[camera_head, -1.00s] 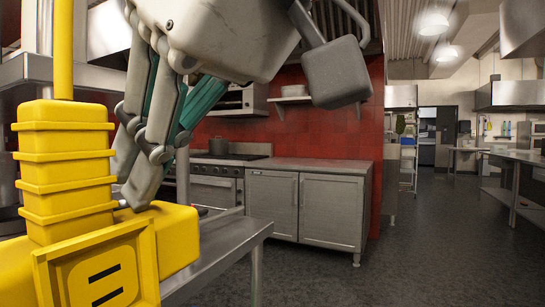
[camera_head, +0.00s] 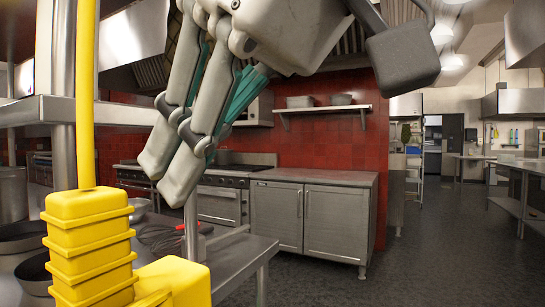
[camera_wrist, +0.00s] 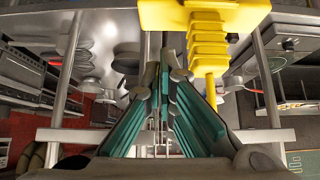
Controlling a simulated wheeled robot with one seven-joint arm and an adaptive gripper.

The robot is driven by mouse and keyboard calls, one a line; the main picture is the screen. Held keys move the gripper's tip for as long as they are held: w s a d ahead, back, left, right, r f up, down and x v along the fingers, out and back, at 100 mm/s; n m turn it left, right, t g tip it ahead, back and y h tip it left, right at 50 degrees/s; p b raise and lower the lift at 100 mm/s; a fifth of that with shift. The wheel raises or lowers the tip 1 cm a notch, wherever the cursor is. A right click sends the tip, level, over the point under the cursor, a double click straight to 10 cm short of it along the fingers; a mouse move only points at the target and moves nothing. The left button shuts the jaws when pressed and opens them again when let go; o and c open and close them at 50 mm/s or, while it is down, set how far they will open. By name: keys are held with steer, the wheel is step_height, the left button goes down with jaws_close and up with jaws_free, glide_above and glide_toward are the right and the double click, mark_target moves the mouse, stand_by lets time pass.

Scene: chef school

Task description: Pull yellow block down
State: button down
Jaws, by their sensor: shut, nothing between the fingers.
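A yellow block (camera_head: 175,281) stands at the lower left of the head view, mostly cut off by the bottom edge. A ribbed yellow neck (camera_head: 90,240) rises from it into a yellow rod (camera_head: 86,100). The wrist view shows the yellow block (camera_wrist: 205,14) at the top, right of centre, with its neck and rod pointing down the picture. My gripper (camera_head: 166,182) is above and a little right of the block in the head view, fingers pointing down and left. Its fingers (camera_wrist: 164,78) are shut and empty in the wrist view, with the neck to their right. I see no contact.
A steel table (camera_head: 235,255) and a steel shelf (camera_head: 120,112) stand behind the block. Pots (camera_head: 20,235) are at the far left. Grey cabinets (camera_head: 305,215) and a stove (camera_head: 222,180) line the red wall. The floor (camera_head: 450,260) at the right is clear.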

steer(key=d, duration=0.1)
steer(key=s+d+r, duration=0.1)
steer(key=d, duration=0.1)
steer(key=s+d, duration=0.1)
steer(key=d, duration=0.1)
steer(key=shift+r, duration=0.2)
stand_by(0.7)
steer(key=d+f+m+h, duration=0.3)
steer(key=d+f+m, duration=0.2)
steer(key=d+f, duration=0.5)
steer(key=d+f+m+h, duration=0.3)
steer(key=d+f+m, duration=0.25)
steer(key=f, duration=0.75)
steer(key=s+d+f+m+g+h, duration=0.1)
steer(key=s+d+f+m, duration=0.15)
steer(key=f, duration=0.25)
steer(key=s+d+f+m+g, duration=0.1)
steer(key=s+d+f, duration=0.1)
steer(key=d+f, duration=0.2)
step_height(320, 180, up, 22)
steer(key=t+p, duration=0.3)
steer(key=p, duration=1.8)
steer(key=shift+n, duration=0.3)
